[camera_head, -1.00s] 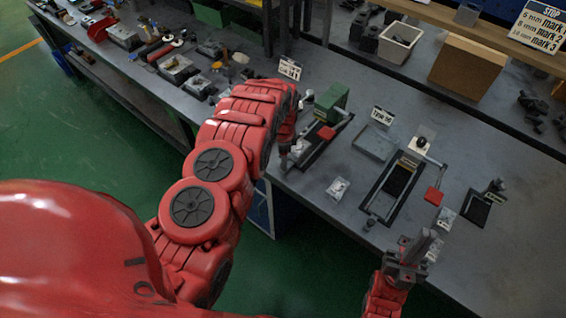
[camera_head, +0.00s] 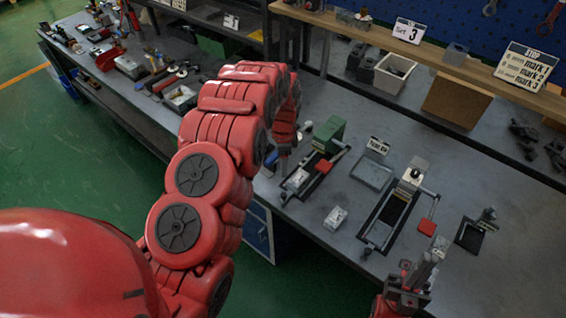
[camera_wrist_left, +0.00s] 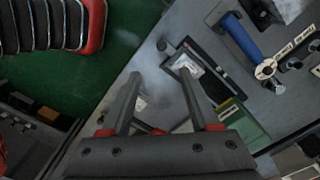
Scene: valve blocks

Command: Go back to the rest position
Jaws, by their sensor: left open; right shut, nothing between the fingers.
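My left arm reaches over the bench from the left. Its gripper (camera_head: 284,160) is largely hidden behind the forearm in the head view. In the left wrist view its two fingers (camera_wrist_left: 160,76) are apart with nothing between them, above the bench edge. My right gripper (camera_head: 428,262) is at the lower right of the head view, pointing upward, shut and empty, near the bench's front edge. A dark fixture (camera_head: 378,232) with a pale block (camera_head: 414,173) at its far end stands between the two grippers.
Green floor is open in front.

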